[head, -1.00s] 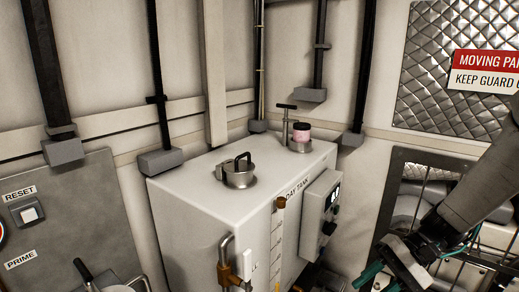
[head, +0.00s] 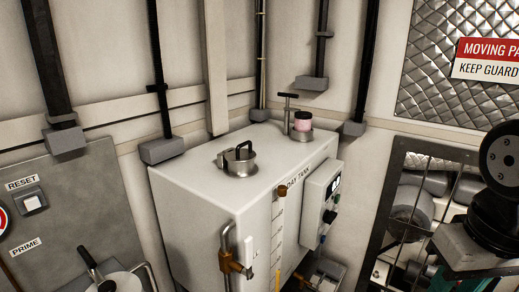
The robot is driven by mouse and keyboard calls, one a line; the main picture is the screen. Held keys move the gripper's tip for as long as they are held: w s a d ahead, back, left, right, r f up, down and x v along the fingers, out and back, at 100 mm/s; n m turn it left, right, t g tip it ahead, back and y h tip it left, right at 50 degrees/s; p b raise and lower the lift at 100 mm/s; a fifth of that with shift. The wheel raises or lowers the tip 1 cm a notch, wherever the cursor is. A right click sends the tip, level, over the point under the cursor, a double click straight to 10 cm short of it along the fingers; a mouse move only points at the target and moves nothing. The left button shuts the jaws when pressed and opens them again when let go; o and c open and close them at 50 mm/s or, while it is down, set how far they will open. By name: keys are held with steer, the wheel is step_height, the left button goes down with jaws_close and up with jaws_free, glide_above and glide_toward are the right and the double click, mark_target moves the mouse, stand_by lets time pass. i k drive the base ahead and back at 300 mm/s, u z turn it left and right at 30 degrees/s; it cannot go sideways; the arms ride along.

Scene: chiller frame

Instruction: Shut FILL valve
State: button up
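A brass valve (head: 234,264) sits on a bent metal pipe at the front left of the white day tank (head: 215,205). A small white tag beside it is seen edge-on and I cannot read it, so I cannot confirm that this is the FILL valve. Its handle position is unclear. My arm comes in at the right edge. My gripper (head: 432,279) is at the lower right, with teal finger parts partly cut off by the frame and hard to separate from the machinery behind. It is well to the right of the brass valve and apart from the tank.
A control box (head: 321,205) juts from the tank's right face. A grey panel (head: 85,200) with a RESET button is at left. A barred guard opening (head: 400,200) is at right.

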mark_target(247, 271)
steer(key=k, duration=1)
steer(key=u, duration=0.4)
steer(key=i, duration=0.55)
steer(key=u, duration=0.2)
